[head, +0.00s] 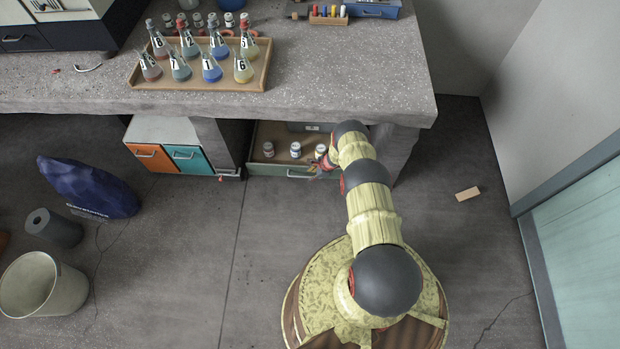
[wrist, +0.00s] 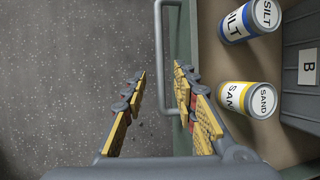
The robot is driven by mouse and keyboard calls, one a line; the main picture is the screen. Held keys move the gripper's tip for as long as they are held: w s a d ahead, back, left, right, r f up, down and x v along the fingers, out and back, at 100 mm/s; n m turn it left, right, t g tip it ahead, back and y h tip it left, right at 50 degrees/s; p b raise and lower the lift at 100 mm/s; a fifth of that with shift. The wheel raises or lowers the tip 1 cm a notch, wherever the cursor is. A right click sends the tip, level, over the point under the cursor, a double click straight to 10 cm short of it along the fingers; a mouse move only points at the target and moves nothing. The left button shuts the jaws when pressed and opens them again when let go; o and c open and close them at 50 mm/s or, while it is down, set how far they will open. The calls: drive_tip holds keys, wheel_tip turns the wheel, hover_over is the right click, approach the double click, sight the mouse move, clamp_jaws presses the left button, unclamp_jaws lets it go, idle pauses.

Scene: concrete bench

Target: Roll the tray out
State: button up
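The tray (head: 280,133) is a wooden-floored pull-out under the bench with a grey-green front, partly out; its front edge also shows in the wrist view (wrist: 203,40). Its grey bar handle (wrist: 158,50) stands off the front. My gripper (wrist: 158,76) is open at the handle, with yellow-padded fingers. In the wrist view the bar runs between the two fingers, with a visible gap to the left finger. Whether the right finger touches the tray front or handle, I cannot tell. My arm hides the tray's right end in the head view.
Jars labelled SILT (wrist: 250,20) and SAND (wrist: 248,98) stand in the tray beside a grey box (wrist: 300,75) marked B. A cabinet (head: 165,145) with orange and teal drawers is left of the tray. A small wooden block (head: 468,194) lies on the otherwise clear floor at right.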

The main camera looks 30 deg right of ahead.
sight(308, 177)
drive_tip(key=shift+b+x, duration=0.85)
drive_tip(key=shift+x, duration=0.85)
drive_tip(key=shift+c, duration=0.2)
clamp_jaws()
